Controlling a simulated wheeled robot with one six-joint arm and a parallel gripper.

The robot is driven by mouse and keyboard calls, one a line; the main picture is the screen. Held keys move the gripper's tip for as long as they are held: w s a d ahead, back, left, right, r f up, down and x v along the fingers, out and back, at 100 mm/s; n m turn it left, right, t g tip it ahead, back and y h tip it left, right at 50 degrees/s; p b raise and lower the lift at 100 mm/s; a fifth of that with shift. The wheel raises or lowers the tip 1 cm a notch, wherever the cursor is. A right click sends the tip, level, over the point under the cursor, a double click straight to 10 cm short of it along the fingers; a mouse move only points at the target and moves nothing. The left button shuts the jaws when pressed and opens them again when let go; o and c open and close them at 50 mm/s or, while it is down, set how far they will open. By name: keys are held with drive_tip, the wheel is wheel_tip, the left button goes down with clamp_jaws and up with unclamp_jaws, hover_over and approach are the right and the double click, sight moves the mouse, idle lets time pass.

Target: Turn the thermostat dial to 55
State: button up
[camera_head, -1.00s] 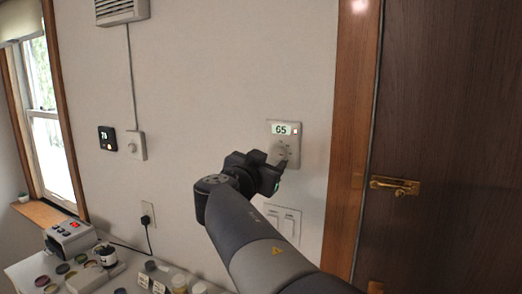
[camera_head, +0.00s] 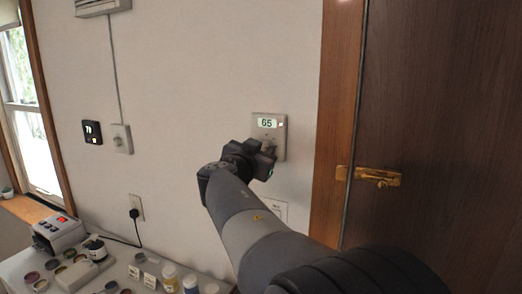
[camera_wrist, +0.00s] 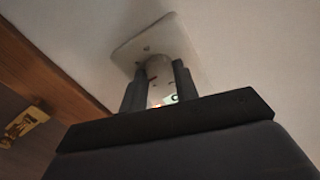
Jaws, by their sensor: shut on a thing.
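The thermostat (camera_head: 280,118) is a pale plate on the wall left of the door frame, and its display (camera_head: 267,123) reads 65. My gripper (camera_head: 268,150) is at the lower part of the plate and hides most of the dial in the head view. In the wrist view the plate (camera_wrist: 128,50) shows behind my gripper (camera_wrist: 158,75). Its two fingers stand on either side of the round pale dial (camera_wrist: 158,66) and are shut on it. Part of the lit display shows low between the fingers.
A dark wooden door (camera_head: 450,130) with a brass latch (camera_head: 372,177) stands to the right. A switch plate (camera_head: 275,210) is below the thermostat, partly hidden by my arm. A black display reading about 70 (camera_head: 92,132) and a pale knob plate (camera_head: 122,139) are further left. A cluttered table (camera_head: 125,270) is below.

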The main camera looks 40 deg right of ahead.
drive_tip(key=c, duration=0.3)
drive_tip(key=shift+c, duration=0.2)
drive_tip(key=shift+b, duration=0.4)
drive_tip(key=n+b, duration=0.2)
drive_tip(key=shift+f+n+b, duration=0.2)
drive_tip(key=shift+n+b, duration=0.2)
drive_tip(key=n+b, duration=0.2)
drive_tip(key=n, duration=0.2)
drive_tip(key=shift+r+b, duration=0.15)
drive_tip(key=shift+b, duration=0.15)
drive_tip(key=n, duration=0.5)
drive_tip(key=shift+w+r+n+g+b, duration=0.1)
drive_tip(key=shift+n+g+b, duration=0.2)
drive_tip(key=shift+g+b, duration=0.1)
drive_tip(key=shift+n, duration=2.2)
